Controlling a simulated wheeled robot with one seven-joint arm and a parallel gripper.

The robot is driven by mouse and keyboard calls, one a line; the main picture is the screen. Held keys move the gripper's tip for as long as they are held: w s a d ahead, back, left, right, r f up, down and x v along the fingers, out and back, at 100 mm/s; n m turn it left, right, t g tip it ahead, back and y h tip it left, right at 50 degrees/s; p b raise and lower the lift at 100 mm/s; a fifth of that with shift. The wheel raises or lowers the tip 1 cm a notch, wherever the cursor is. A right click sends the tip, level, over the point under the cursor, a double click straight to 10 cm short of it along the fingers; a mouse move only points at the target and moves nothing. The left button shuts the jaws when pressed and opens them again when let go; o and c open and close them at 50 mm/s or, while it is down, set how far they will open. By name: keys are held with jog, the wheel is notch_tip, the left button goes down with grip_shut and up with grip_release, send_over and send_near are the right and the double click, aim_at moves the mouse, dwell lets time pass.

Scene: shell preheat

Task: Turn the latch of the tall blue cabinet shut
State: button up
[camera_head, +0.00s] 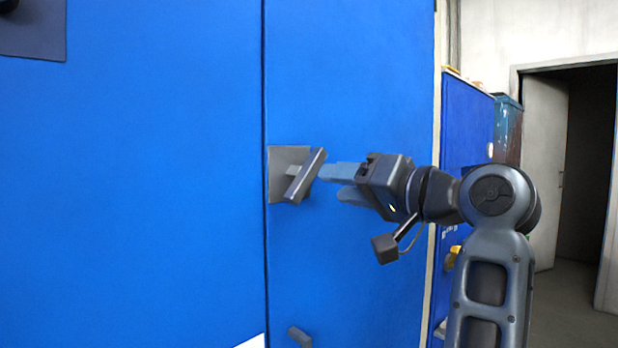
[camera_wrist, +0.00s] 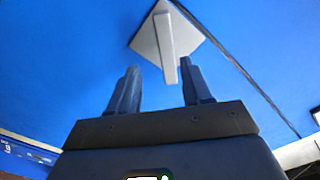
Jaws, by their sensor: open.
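The tall blue cabinet (camera_head: 170,180) fills most of the head view, with a vertical seam between its two door panels. The latch (camera_head: 308,174) is a grey bar on a square grey plate (camera_head: 278,190) just right of the seam. The bar is tilted, its top leaning right. My gripper (camera_head: 338,182) is open, just right of the latch, its fingers pointing at it. In the wrist view, the latch bar (camera_wrist: 165,50) lies ahead of my gripper (camera_wrist: 157,80), in line with the space between the fingers, closer to the right finger. Whether a finger touches the bar I cannot tell.
A second grey handle (camera_head: 299,337) sits lower on the right panel. A dark plate (camera_head: 33,30) is at the upper left. Right of the cabinet are a blue shelf unit (camera_head: 467,120), a dark bin (camera_head: 508,130) and an open doorway (camera_head: 583,170).

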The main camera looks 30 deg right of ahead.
aim_at(312, 174)
jog(key=x, duration=0.2)
jog(key=p+x, duration=0.1)
jog(key=x, duration=0.2)
jog(key=r+x, duration=0.1)
jog(key=x, duration=0.1)
jog(key=shift+w+a, duration=0.25)
jog(key=shift+w, duration=0.1)
grip_shut()
